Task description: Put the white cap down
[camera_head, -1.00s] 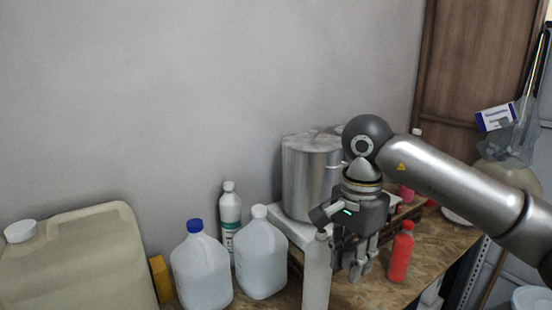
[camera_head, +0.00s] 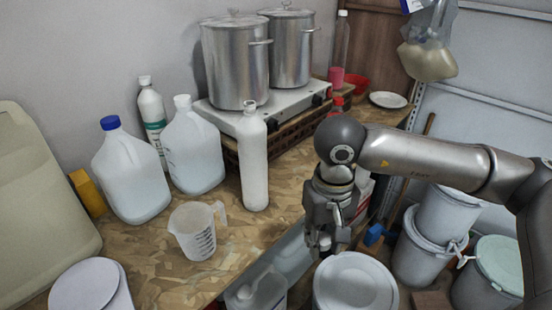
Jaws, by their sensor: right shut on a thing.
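My right gripper (camera_head: 324,246) hangs pointing down, past the front edge of the wooden table and just above and behind a white-lidded drum. It is shut on a small pale thing at its fingertips, which I take to be the white cap (camera_head: 325,242); the fingers hide most of it. A tall white bottle (camera_head: 254,170) stands upright on the table to the left of the gripper, with a narrow pale top. My left gripper is not in view.
The drum's white lid (camera_head: 355,285) is below the gripper. Several white buckets (camera_head: 418,255) stand at right. On the table (camera_head: 150,265) are a measuring jug (camera_head: 195,232), a blue-capped jug (camera_head: 132,175) and a stove (camera_head: 230,117) with two steel pots. Table space before the bottle is clear.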

